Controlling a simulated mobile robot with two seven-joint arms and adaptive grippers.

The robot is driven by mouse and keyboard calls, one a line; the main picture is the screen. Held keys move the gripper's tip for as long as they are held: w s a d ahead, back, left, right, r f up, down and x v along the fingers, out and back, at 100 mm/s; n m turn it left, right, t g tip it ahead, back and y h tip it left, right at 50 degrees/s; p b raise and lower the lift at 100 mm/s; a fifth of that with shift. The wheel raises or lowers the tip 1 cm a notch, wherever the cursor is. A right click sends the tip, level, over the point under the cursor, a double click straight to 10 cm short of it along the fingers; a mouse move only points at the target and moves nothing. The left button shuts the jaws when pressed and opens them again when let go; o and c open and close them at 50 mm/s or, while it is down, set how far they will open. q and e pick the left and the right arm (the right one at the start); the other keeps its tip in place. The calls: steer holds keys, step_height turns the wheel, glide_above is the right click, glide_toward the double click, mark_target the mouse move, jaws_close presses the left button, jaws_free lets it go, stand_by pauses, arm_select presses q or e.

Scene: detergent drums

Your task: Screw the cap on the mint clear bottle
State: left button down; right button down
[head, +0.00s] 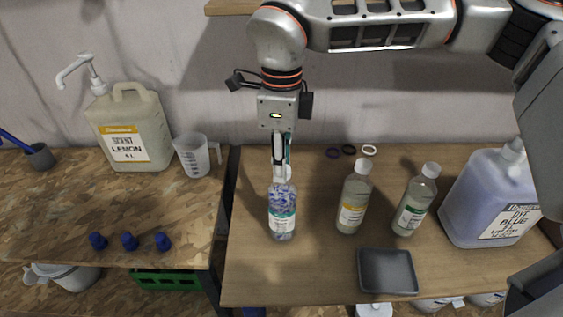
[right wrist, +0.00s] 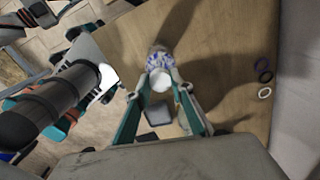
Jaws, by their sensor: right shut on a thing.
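The mint clear bottle (head: 282,222), see-through with blue patterning and a teal-and-white label, stands upright on the wooden table. It also shows beyond the fingers in the right wrist view (right wrist: 157,58). My right gripper (head: 281,160) points straight down above it, shut on the white cap (right wrist: 160,80), which sits between the fingertips over the bottle's neck. The fingers partly hide the neck in the head view, so I cannot tell how the cap sits on the thread. My left gripper is not clearly seen in either view.
A blue jug (head: 482,205) is far right. Rings (head: 349,150) lie near the wall. Blue caps (head: 129,241) lie on the left bench.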

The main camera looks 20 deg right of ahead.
steer(key=m, duration=0.1)
steer(key=m+b, duration=0.1)
steer(key=m, duration=0.1)
steer(key=shift+f, duration=0.25)
steer(key=shift+r+m, duration=0.1)
steer(key=shift+m, duration=1)
steer(key=c, duration=2)
jaws_free()
steer(key=shift+o, duration=0.2)
steer(key=shift+d, duration=0.1)
steer(key=shift+r, duration=0.2)
steer(key=shift+p, duration=0.3)
steer(key=shift+r+n+p, duration=0.1)
steer(key=shift+n+p, duration=1.45)
steer(key=shift+n, duration=1.35)
